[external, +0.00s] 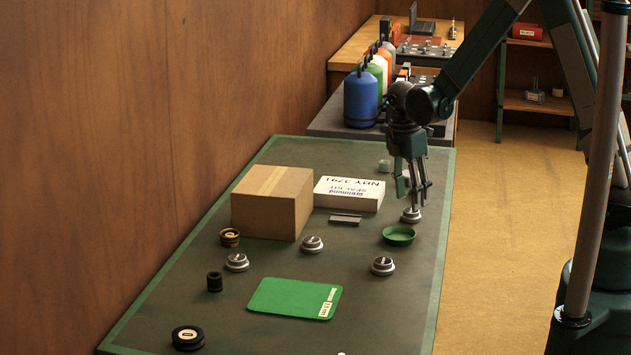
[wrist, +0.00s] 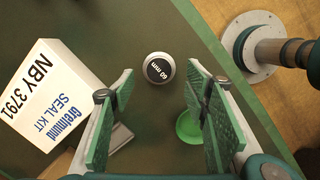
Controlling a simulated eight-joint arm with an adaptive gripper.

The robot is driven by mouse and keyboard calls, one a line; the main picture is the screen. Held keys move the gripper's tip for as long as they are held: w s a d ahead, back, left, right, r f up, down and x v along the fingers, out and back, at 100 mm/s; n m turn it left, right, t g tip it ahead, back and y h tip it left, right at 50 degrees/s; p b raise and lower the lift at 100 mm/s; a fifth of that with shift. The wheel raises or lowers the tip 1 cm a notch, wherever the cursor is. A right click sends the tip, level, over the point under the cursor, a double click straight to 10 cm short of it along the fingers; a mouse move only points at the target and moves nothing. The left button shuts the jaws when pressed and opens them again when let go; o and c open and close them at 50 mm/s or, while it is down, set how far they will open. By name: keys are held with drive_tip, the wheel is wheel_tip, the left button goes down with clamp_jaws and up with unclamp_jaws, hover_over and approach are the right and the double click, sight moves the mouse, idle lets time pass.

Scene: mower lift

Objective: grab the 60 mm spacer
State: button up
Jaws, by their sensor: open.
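The 60 mm spacer (wrist: 158,68) is a round silver piece with a black top reading "60 mm". In the wrist view it lies on the bench ahead of my fingertips, between their lines. In the external view the silver spacer (external: 411,215) just below my gripper (external: 413,190) appears to be the same one. My gripper (wrist: 158,88) is open and empty, pointing down above it, with green pads on both fingers. Three similar silver spacers (external: 236,262), (external: 312,244), (external: 383,265) stand nearer the external camera; their labels are too small to read.
A white seal kit box (external: 349,194) and a cardboard box (external: 272,202) stand left of my gripper. A green dish (external: 399,235) sits close to the spacer. A metal block (external: 345,219), green mat (external: 290,297) and black ring (external: 188,338) lie nearer the camera. The bench's right edge is close.

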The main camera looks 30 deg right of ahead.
sight(411, 215)
drive_tip(key=shift+w+d+f+b, duration=0.1)
drive_tip(key=shift+d+f+b, duration=0.1)
drive_tip(key=shift+f, duration=0.85)
drive_tip(key=shift+d+f+b, duration=0.1)
drive_tip(key=shift+d+f, duration=0.05)
drive_tip(key=shift+f, duration=0.85)
drive_tip(key=c, duration=1.1)
